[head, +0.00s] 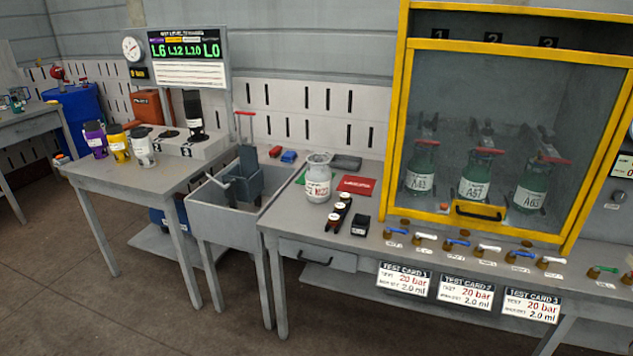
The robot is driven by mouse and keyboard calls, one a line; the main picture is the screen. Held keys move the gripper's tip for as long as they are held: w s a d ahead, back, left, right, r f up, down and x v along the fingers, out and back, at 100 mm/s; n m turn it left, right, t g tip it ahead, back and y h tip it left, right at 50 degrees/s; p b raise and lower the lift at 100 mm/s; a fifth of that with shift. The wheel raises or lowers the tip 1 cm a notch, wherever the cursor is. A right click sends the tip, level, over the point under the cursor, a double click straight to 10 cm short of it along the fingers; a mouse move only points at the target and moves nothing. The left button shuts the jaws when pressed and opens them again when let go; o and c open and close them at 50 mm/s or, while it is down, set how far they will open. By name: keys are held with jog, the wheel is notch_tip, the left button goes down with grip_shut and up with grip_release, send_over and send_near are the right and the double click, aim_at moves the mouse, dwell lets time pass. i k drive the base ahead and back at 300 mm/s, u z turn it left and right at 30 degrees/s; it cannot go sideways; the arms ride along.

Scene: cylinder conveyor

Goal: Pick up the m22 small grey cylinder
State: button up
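A pale grey cylinder (142,150) with a dark top stands upright on the left table, to the right of a yellow cylinder (117,147) and a purple cylinder (95,141). A second pale grey or white cylinder (318,183) with a label and reddish print stands upright on the middle bench. I cannot read m22 on either, so I cannot tell which one bears that mark. My gripper is not in view.
A grey sink (223,213) separates the left table (135,178) from the bench. A dark cylinder (193,112) stands on a raised grey unit. Right of the bench is a yellow-framed cabinet (393,105) holding green cylinders. A red card (356,185) and small black items (359,226) lie near the bench cylinder.

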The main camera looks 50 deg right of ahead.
aim_at(318, 175)
jog(key=u, duration=0.05)
jog(key=i, duration=0.95)
jog(key=z, duration=0.05)
